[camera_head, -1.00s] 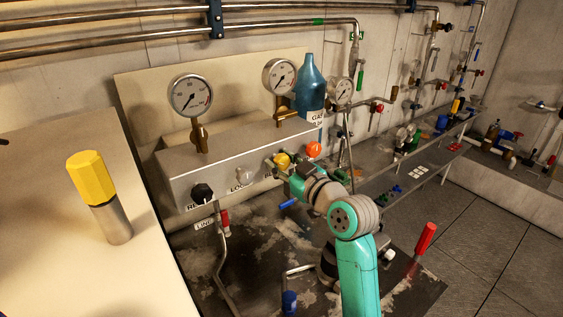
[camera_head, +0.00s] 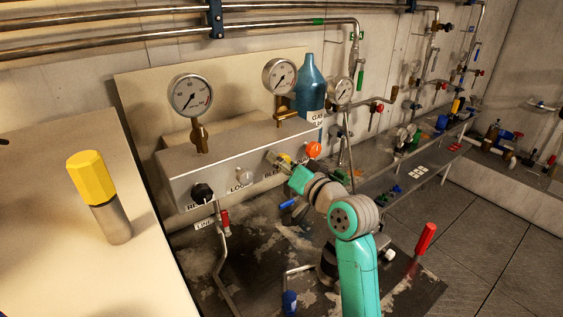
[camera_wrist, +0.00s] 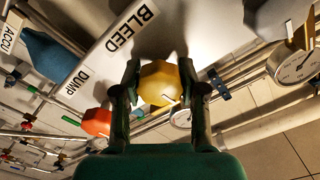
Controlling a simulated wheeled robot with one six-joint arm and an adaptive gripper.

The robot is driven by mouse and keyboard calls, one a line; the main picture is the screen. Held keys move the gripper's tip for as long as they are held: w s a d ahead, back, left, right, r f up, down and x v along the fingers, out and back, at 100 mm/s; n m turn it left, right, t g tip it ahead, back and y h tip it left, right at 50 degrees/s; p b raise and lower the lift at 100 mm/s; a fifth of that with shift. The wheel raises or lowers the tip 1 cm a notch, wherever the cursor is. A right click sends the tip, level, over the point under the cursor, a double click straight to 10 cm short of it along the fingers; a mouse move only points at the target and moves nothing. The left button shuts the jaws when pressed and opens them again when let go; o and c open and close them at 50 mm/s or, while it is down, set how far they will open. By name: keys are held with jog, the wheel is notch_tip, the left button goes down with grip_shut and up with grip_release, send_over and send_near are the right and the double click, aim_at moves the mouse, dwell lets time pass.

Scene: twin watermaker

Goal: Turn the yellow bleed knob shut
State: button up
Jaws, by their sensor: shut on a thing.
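The yellow bleed knob (camera_wrist: 160,84) is faceted and sits in the middle of the wrist view, below the BLEED label (camera_wrist: 132,29). My gripper (camera_wrist: 158,72) has one finger on each side of it and is shut on it. A small marker line shows near the knob's lower edge. In the head view, my gripper (camera_head: 280,161) is at the front of the grey panel box (camera_head: 225,160). There only a bit of the yellow knob (camera_head: 286,158) shows, mostly hidden by the fingers.
An orange knob (camera_head: 314,149) sits close to the right of my gripper; it also shows in the wrist view (camera_wrist: 97,121), near the DUMP label (camera_wrist: 82,78). A black knob (camera_head: 203,193) is on the box's left. Gauges (camera_head: 190,95) and a blue bottle (camera_head: 311,85) stand above.

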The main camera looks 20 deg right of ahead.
jog(key=shift+m, duration=0.6)
jog(key=o, duration=1.2)
jog(key=shift+c, duration=0.2)
jog(key=shift+s, duration=0.1)
jog(key=v, duration=1.1)
jog(key=shift+s, duration=0.35)
jog(key=shift+d, duration=0.15)
